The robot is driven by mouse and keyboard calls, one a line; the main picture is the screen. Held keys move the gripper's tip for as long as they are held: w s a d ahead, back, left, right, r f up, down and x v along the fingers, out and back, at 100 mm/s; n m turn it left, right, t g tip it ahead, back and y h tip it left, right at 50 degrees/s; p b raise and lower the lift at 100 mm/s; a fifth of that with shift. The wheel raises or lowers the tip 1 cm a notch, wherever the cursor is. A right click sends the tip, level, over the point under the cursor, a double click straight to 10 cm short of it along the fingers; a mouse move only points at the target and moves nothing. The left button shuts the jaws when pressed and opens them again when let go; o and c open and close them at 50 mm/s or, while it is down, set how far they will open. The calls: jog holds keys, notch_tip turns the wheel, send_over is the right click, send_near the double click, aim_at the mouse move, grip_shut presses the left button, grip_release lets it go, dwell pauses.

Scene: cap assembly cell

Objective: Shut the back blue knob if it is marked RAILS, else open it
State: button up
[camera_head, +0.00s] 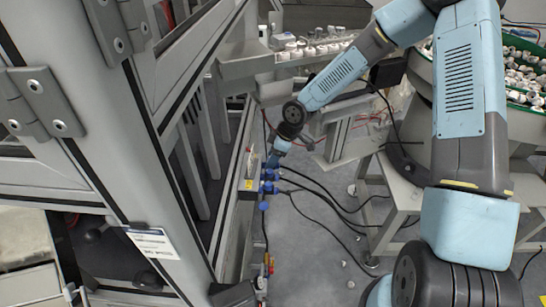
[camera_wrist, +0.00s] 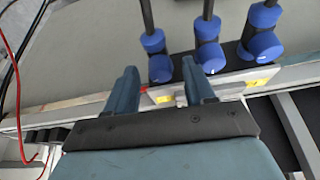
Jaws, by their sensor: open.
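Three blue knobs stand in a row on the machine's side. In the head view they show below my gripper (camera_head: 277,158), and the middle one (camera_head: 268,188) and the front one (camera_head: 263,206) are clearest. The back one is largely hidden by my gripper. In the wrist view the left knob (camera_wrist: 160,69) appears between my open fingertips (camera_wrist: 158,67); it seems to be the back one. The middle knob (camera_wrist: 211,57) and right knob (camera_wrist: 264,47) are beside it. I cannot tell whether the fingers touch a knob. Any marking is too small to read.
Yellow labels (camera_wrist: 165,99) sit on the rail near the knobs. Black cables (camera_head: 320,187) run from the knobs across the floor. The machine frame (camera_head: 170,80) fills the left. A table (camera_head: 400,195) stands to the right, with floor between.

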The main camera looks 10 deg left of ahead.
grip_shut()
dwell(0.6)
jog(key=shift+s+a+m+t+h, duration=0.15)
jog(key=shift+m+t, duration=0.35)
jog(key=shift+m, duration=0.8)
jog(key=shift+d+m+t+h, duration=0.15)
jog(key=shift+m+t, duration=0.35)
jog(key=shift+m, duration=0.8)
jog(key=shift+a+m, duration=0.1)
jog(key=shift+m, duration=0.2)
grip_release()
jog(key=shift+s, duration=0.1)
